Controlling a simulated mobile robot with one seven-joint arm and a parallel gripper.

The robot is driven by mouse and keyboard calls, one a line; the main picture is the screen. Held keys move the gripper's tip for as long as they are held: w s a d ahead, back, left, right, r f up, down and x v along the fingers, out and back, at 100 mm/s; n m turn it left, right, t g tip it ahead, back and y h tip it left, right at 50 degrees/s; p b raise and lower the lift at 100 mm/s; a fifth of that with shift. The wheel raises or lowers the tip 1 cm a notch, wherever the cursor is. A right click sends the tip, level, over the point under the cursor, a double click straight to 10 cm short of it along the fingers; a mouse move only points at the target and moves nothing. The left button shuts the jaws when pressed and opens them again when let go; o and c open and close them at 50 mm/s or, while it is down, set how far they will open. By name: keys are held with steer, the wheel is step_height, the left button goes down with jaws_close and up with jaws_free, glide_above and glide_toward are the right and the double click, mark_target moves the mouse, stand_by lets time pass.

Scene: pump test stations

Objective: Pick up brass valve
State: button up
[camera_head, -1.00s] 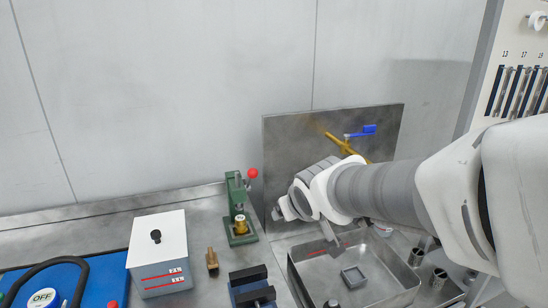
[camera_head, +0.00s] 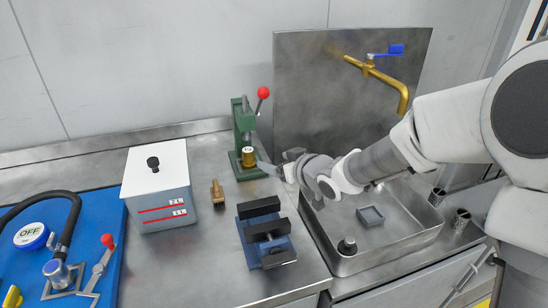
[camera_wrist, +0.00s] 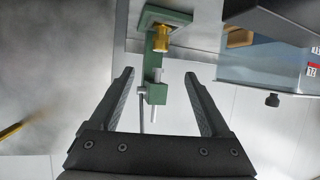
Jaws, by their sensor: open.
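A short brass cylinder, which looks like the brass valve (camera_head: 249,155), stands upright on the base of a green press (camera_head: 243,128). It also shows in the wrist view (camera_wrist: 161,39), near the top and beyond my fingertips. My gripper (camera_head: 273,167) is just right of the press base, low over the bench. In the wrist view my gripper (camera_wrist: 159,77) is open and empty, with the press column and rod showing between its fingers. A second brass-coloured fitting (camera_head: 217,194) stands on the bench left of the press. I cannot tell for sure which piece the task names.
A grey-white box (camera_head: 158,190) stands to the left, and a blue vise-like block (camera_head: 264,235) is in front of the press. A metal sink tray (camera_head: 395,245) with a brass tap (camera_head: 390,80) is to the right. A blue mat (camera_head: 100,240) lies far left.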

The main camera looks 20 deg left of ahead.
mark_target(251, 154)
steer(key=x, duration=0.4)
steer(key=b+x, duration=0.1)
steer(key=x, duration=0.3)
steer(key=b+x, duration=0.1)
steer(key=x, duration=0.3)
steer(key=shift+s+f, duration=0.1)
steer(key=shift+f, duration=0.2)
steer(key=shift+b+x, duration=0.4)
steer(key=shift+x, duration=2.6)
steer(key=shift+r, duration=0.1)
jaws_close()
